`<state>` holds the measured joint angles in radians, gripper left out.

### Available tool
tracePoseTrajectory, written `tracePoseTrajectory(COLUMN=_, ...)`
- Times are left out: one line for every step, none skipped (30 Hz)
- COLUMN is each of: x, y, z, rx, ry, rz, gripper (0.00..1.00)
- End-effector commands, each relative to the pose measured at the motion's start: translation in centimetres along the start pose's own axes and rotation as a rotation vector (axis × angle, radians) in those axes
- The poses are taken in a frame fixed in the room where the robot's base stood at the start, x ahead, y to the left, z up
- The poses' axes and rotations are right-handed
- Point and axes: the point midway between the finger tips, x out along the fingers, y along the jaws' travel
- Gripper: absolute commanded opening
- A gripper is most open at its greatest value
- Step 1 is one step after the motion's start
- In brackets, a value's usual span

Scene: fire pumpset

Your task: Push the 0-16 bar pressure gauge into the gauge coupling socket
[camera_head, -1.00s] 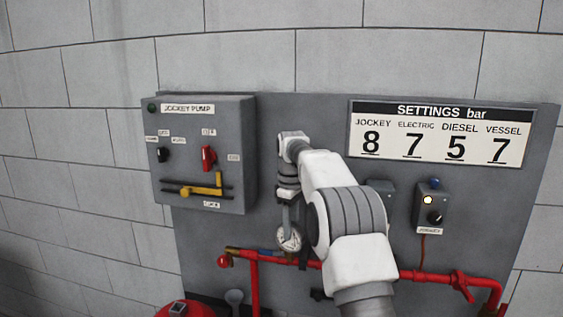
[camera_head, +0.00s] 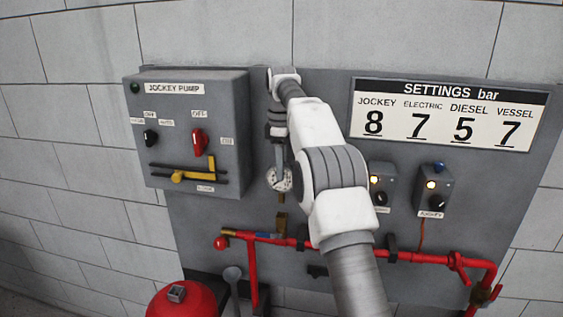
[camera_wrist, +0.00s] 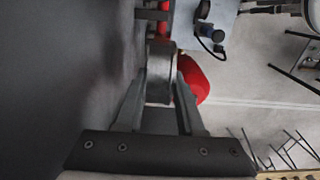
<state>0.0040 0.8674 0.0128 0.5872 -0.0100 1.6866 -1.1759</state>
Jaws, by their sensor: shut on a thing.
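The pressure gauge (camera_head: 278,179) has a round white dial and a short brass stem below it. My gripper (camera_head: 279,166) is shut on the gauge and holds it in front of the grey panel. In the wrist view the gauge body (camera_wrist: 160,75) sits between the two fingers (camera_wrist: 160,95). A brass fitting, seemingly the coupling socket (camera_head: 282,222), stands upright on the red pipe. The gauge is above it, with a visible gap between stem and fitting. The dial reading is too small to tell.
The jockey pump box (camera_head: 190,135) is left of my gripper. Two small control boxes with lit lamps, one at the right (camera_head: 432,190), are beyond my arm. The red pipe (camera_head: 345,253) runs below. A red vessel (camera_head: 183,300) stands at the lower left.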

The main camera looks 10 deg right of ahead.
Motion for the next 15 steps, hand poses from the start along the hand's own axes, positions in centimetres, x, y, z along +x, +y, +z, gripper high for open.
tracePoseTrajectory(x=0.2, y=-0.1, z=0.0, rx=0.000, ry=0.000, rz=0.000, gripper=0.00)
tracePoseTrajectory(x=0.5, y=-0.1, z=0.0, rx=0.001, ry=0.000, rz=-0.001, gripper=0.00)
tracePoseTrajectory(x=0.8, y=-0.1, z=0.1, rx=0.001, ry=0.000, rz=0.000, gripper=0.00)
tracePoseTrajectory(x=1.0, y=-0.1, z=0.0, rx=0.001, ry=-0.001, rz=-0.001, gripper=0.00)
tracePoseTrajectory(x=1.2, y=-0.1, z=0.0, rx=0.001, ry=0.000, rz=-0.001, gripper=0.00)
tracePoseTrajectory(x=1.5, y=0.0, z=0.0, rx=0.001, ry=0.000, rz=0.001, gripper=0.00)
tracePoseTrajectory(x=1.7, y=-0.1, z=0.0, rx=0.001, ry=0.000, rz=0.000, gripper=0.00)
tracePoseTrajectory(x=1.9, y=-0.1, z=0.0, rx=0.001, ry=0.000, rz=-0.001, gripper=0.00)
tracePoseTrajectory(x=2.2, y=0.0, z=0.0, rx=0.001, ry=0.000, rz=0.001, gripper=0.00)
tracePoseTrajectory(x=2.4, y=-0.1, z=0.0, rx=0.001, ry=0.000, rz=0.001, gripper=0.00)
tracePoseTrajectory(x=2.6, y=-0.1, z=0.0, rx=0.001, ry=0.000, rz=0.000, gripper=0.00)
tracePoseTrajectory(x=2.9, y=-0.1, z=0.0, rx=0.001, ry=0.000, rz=0.001, gripper=0.00)
tracePoseTrajectory(x=3.1, y=-0.1, z=0.0, rx=0.001, ry=0.000, rz=0.001, gripper=0.00)
tracePoseTrajectory(x=3.4, y=-0.1, z=0.0, rx=0.001, ry=0.001, rz=0.001, gripper=0.00)
tracePoseTrajectory(x=3.8, y=-0.1, z=0.0, rx=0.001, ry=0.001, rz=0.001, gripper=0.00)
